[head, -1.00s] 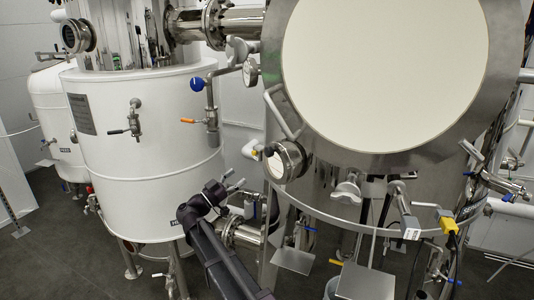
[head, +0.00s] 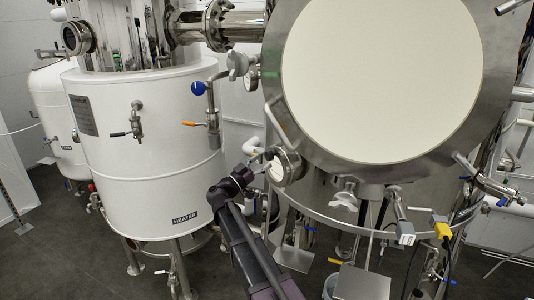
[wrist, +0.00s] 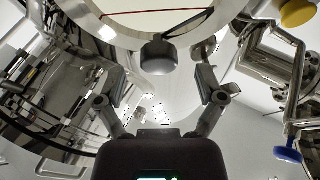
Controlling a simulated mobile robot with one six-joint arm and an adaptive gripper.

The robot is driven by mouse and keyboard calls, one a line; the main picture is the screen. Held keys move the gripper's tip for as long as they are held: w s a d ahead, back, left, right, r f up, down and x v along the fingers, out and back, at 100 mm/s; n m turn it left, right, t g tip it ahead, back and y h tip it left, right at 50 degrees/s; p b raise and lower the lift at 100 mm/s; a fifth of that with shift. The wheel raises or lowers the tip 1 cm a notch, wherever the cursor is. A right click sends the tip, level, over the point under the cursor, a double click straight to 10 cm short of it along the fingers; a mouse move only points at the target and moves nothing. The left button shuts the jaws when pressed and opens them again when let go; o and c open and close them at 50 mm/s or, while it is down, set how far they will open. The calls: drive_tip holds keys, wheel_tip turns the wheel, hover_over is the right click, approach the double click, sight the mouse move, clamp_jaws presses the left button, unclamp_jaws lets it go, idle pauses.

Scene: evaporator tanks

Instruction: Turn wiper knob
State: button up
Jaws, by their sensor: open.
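The wiper knob appears to be the dark grey, rounded knob (wrist: 158,57) at the lower rim of a round glass with a metal ring. In the wrist view it sits ahead of my gripper (wrist: 160,82), roughly between the two spread fingertips, with a visible gap to each. In the head view my gripper (head: 262,164) is just left of the round sight glass (head: 284,167) on the steel tank. The knob cannot be made out in the head view. My gripper is open and empty.
The steel tank (head: 335,190) with its large pale disc stands at right. The white heater tank (head: 150,170) stands at left.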

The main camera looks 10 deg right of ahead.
sight(267, 158)
drive_tip(key=shift+p+x, duration=0.4)
drive_tip(key=shift+x, duration=1.2)
drive_tip(key=c, duration=1.2)
drive_tip(key=shift+o, duration=0.2)
drive_tip(key=shift+a, duration=0.3)
drive_tip(key=shift+d, duration=0.25)
